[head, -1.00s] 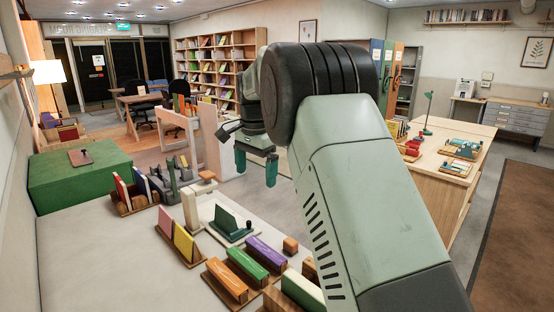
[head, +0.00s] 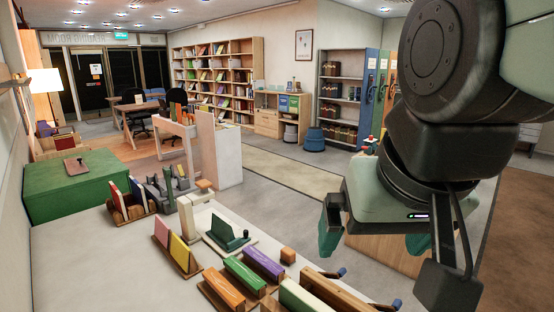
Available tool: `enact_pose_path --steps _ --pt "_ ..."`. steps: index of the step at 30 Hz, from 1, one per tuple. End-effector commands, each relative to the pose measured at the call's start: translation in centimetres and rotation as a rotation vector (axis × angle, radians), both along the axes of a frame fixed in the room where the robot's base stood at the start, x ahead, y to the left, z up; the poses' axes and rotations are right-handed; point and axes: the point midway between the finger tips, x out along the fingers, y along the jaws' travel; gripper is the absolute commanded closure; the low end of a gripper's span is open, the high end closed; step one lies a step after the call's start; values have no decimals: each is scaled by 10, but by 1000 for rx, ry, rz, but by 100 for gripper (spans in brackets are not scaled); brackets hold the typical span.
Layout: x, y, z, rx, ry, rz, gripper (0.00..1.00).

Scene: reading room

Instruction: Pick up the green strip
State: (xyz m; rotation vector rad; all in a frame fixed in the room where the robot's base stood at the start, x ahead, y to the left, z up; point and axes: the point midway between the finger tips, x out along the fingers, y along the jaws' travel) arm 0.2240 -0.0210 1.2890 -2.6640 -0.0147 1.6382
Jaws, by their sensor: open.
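A green strip (head: 246,274) lies in a wooden holder on the pale tabletop, in the lower middle of the head view. It sits between an orange strip (head: 221,287) on its left and a purple strip (head: 264,263) on its right. My gripper (head: 374,240) is in the air to the right of the strips, with its two green fingers apart and nothing between them. It is clear of the green strip.
A cream-and-green block (head: 301,296) and a long wooden block (head: 334,293) stand right of the strips. A small wooden cube (head: 288,256) is behind.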

Motion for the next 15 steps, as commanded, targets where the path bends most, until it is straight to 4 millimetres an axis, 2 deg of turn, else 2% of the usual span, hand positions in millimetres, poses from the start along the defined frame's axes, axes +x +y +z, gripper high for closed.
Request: enact_pose_path --steps 1,3,8,15 --pt "-10 -2 -6 -10 -12 13 0" --pt "-18 -3 -12 -21 -21 27 3" --pt "-23 -4 -17 -30 -27 38 28" --pt "-23 -4 -16 -28 -26 38 28"
